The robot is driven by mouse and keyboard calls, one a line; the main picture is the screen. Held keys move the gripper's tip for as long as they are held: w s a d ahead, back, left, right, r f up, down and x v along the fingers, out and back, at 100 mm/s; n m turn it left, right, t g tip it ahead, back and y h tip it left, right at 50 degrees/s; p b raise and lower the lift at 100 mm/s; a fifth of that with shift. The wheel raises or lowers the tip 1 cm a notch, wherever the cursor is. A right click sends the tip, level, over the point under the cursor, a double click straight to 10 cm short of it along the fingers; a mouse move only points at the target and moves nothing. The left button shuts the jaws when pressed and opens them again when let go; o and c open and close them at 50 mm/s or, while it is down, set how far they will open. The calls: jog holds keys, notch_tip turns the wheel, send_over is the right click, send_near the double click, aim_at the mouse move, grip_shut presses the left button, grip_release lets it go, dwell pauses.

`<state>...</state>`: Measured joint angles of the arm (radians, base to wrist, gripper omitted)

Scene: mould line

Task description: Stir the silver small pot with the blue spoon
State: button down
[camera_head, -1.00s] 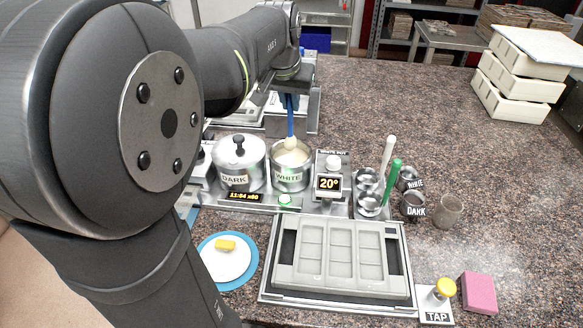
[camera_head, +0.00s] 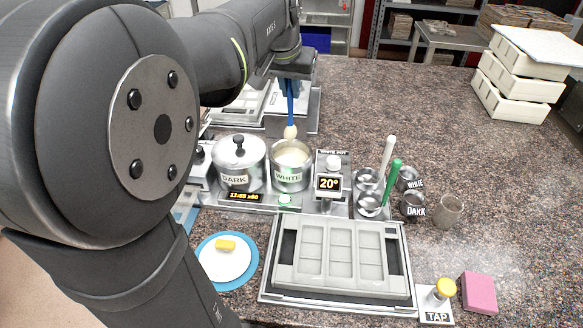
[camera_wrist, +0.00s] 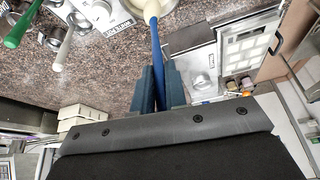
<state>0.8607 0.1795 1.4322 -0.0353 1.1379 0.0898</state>
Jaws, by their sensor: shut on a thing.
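The silver small pot (camera_head: 289,180), labelled WHITE, stands open in the middle of the station and holds pale cream liquid. My gripper (camera_head: 291,84) is shut on the handle of the blue spoon (camera_head: 291,108), which hangs upright with its cream-coloured head down. In the head view, the spoon's head shows at the pot's back rim, seemingly just above or behind it.
A lidded pot labelled DARK (camera_head: 238,165) stands close on the left. A temperature display (camera_head: 330,183) is on the right, then small cups with green (camera_head: 393,180) and white handles. A mould tray (camera_head: 330,262) lies in front. The counter at right is mostly clear.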

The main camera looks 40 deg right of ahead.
jog(key=shift+r, duration=0.4)
dwell(0.3)
